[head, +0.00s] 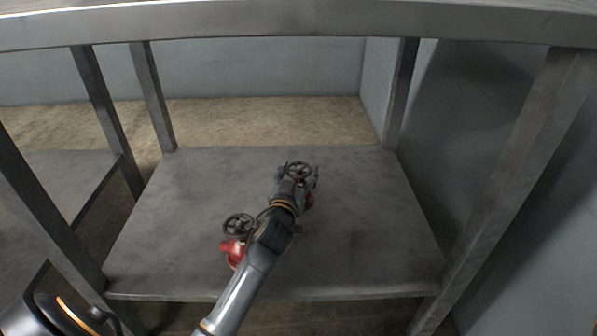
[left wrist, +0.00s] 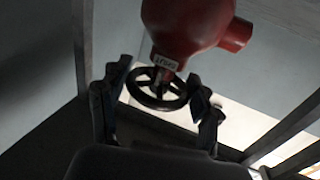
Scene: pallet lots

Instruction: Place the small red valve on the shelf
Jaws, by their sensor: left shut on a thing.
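My left gripper (head: 297,182) reaches in over the grey shelf board (head: 370,240) and is shut on a small red valve (head: 309,203) with a dark handwheel. In the left wrist view the valve's red body (left wrist: 190,28) and its wheel show, with the fingers (left wrist: 155,105) on either side of the wheel. The valve is over the middle to back of the board; my gripper hides much of it, and I cannot tell whether it touches the board. My right gripper is not in view.
Another red valve (head: 235,256) with a dark handwheel stands on the board, left of my arm and partly hidden by it. Metal posts (head: 520,165) and a front top beam (head: 300,22) frame the shelf. The board's right side and back left are clear.

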